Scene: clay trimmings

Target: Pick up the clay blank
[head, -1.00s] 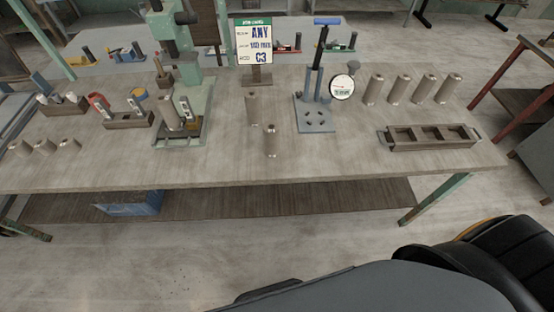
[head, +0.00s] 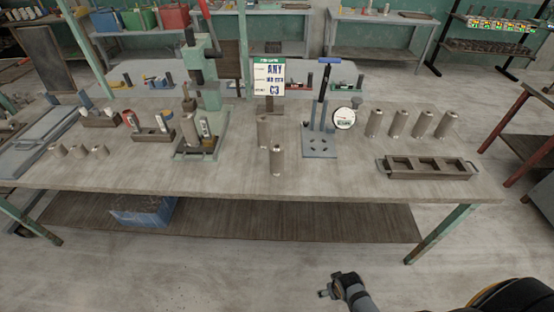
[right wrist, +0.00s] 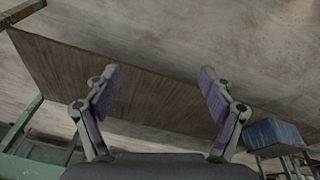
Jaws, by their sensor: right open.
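Several grey-brown clay cylinders stand on the workbench in the head view; which one the task means I cannot tell. One cylinder (head: 277,160) stands near the middle front, with another cylinder (head: 263,132) just behind it. Several more (head: 397,124) stand in a row at the right, and shorter ones (head: 78,150) are at the left. My right gripper (head: 325,287) is low in front of the bench, apart from every cylinder. In the right wrist view the right gripper (right wrist: 158,76) is open and empty, facing the bench's underside area. My left gripper is not in view.
A green press (head: 211,90) stands on the workbench (head: 330,185) at left of centre. A stand with a dial gauge (head: 344,118), a sign (head: 269,77) and a compartmented tray (head: 428,168) are also on it. A blue crate (head: 143,211) sits on the lower shelf.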

